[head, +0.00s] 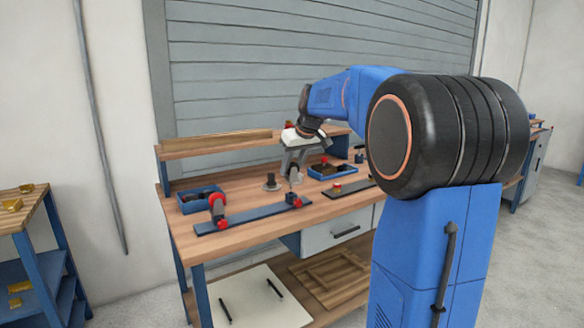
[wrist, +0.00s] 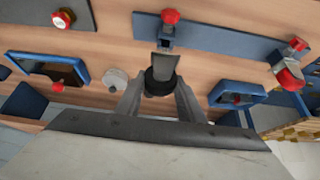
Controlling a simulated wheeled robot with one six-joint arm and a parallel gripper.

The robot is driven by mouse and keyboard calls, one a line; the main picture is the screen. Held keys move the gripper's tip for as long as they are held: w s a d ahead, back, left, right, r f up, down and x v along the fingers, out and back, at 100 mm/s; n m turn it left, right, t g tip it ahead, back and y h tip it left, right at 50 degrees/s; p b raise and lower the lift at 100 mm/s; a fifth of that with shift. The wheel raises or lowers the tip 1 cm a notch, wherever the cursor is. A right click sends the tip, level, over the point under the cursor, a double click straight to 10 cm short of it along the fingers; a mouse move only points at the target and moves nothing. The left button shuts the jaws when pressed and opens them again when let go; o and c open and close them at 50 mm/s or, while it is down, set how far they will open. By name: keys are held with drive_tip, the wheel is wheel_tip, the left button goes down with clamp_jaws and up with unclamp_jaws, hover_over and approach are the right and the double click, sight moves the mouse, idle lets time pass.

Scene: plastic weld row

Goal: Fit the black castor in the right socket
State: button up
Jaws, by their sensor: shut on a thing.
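My gripper (wrist: 160,95) is shut on the black castor (wrist: 158,82), a dark round piece between its fingertips in the wrist view. A flat grey piece (wrist: 167,64) shows right beside the castor, and I cannot tell whether it is part of it. In the head view my gripper (head: 292,178) points down over the bench, close to the dark blue rail; the castor is too small to make out there. The rail (head: 255,215) carries a tall red-topped clamp (head: 218,204) at its left end and a small red knob (head: 291,198) at its right.
A grey round-based piece (head: 271,182) stands left of my gripper in the head view. A blue tray (head: 190,208) lies at left and another (head: 330,173) at right. A second dark plate (head: 352,190) with a red knob lies further right. A shelf (head: 215,143) runs behind.

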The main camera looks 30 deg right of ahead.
sight(292, 179)
drive_tip(key=shift+f, duration=0.3)
drive_tip(key=shift+f, duration=0.7)
drive_tip(key=shift+f, duration=1.3)
idle(1.4)
drive_tip(key=o, duration=1.6)
drive_tip(key=shift+r, duration=3.55)
